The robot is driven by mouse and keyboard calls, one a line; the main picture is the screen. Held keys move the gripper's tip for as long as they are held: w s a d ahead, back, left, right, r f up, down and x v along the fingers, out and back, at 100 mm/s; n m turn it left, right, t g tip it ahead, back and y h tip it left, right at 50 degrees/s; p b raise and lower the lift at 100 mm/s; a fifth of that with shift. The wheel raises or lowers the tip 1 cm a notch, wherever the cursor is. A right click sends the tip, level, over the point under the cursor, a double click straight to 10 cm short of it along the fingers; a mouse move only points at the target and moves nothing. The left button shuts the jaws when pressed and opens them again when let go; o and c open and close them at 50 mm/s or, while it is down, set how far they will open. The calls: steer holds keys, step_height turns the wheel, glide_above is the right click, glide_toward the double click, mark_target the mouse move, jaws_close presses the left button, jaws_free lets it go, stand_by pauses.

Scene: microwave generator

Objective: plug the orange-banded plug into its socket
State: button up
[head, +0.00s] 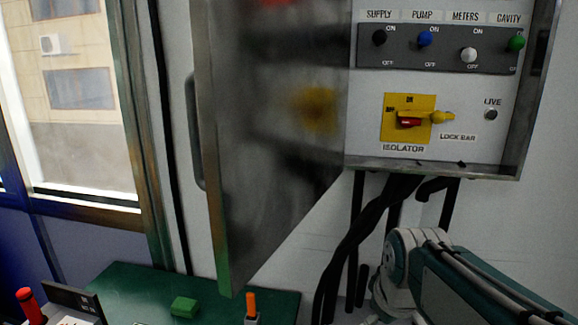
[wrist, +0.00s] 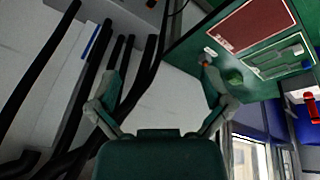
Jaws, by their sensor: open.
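My gripper (wrist: 159,70) is open in the wrist view, its two fingers wide apart with nothing between them. A small upright orange piece on a grey base (head: 251,308) stands on the green bench at the bottom of the head view; it may be the orange-banded plug, but I cannot tell for sure. In the wrist view a small pale and orange-red item (wrist: 208,53) shows just beyond the right fingertip, apparently on the bench. I cannot make out a socket in either view. In the head view my gripper does not show clearly.
A wall cabinet (head: 432,167) has its metal door (head: 255,150) swung open over the green bench (head: 125,285). A green block (head: 184,307) and a red cylinder (head: 30,305) are at lower left. Black cables (head: 365,235) hang below the cabinet, beside my arm. A window is at left.

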steer(key=s+f+m+t, duration=0.1)
steer(key=s+m, duration=0.4)
steer(key=s, duration=0.6)
steer(key=shift+s+f+t, duration=0.3)
steer(key=shift+f+t, duration=0.1)
stand_by(2.4)
